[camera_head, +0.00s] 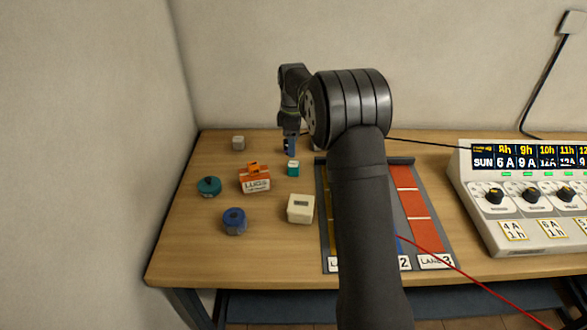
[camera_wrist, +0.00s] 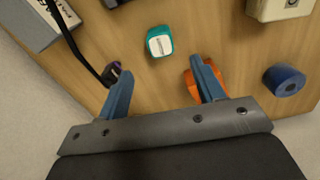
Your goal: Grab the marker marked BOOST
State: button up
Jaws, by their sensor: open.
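No marking reading BOOST can be made out in either view. A small teal block (camera_head: 293,169) with a pale top stands on the table just in front of my gripper (camera_head: 290,151). In the wrist view this teal block (camera_wrist: 160,44) shows a white label with dark print too small to read. It lies beyond and between the fingertips of my gripper (camera_wrist: 160,68), which are apart with nothing between them.
An orange and white LUGS box (camera_head: 255,182) is nearby, partly behind the right finger in the wrist view. A teal round item (camera_head: 209,186), blue roll (camera_head: 235,221), cream box (camera_head: 300,209) and grey cube (camera_head: 238,143) stand around. A lane board (camera_head: 324,205) lies right; cables cross there.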

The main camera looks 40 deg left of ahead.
aim_at(293, 164)
notch_tip(293, 164, down, 10)
jog(key=shift+d+r, duration=0.1)
jog(key=shift+r, duration=0.1)
jog(key=c, duration=1.1)
jog(key=shift+o, duration=0.2)
jog(key=shift+r, duration=0.1)
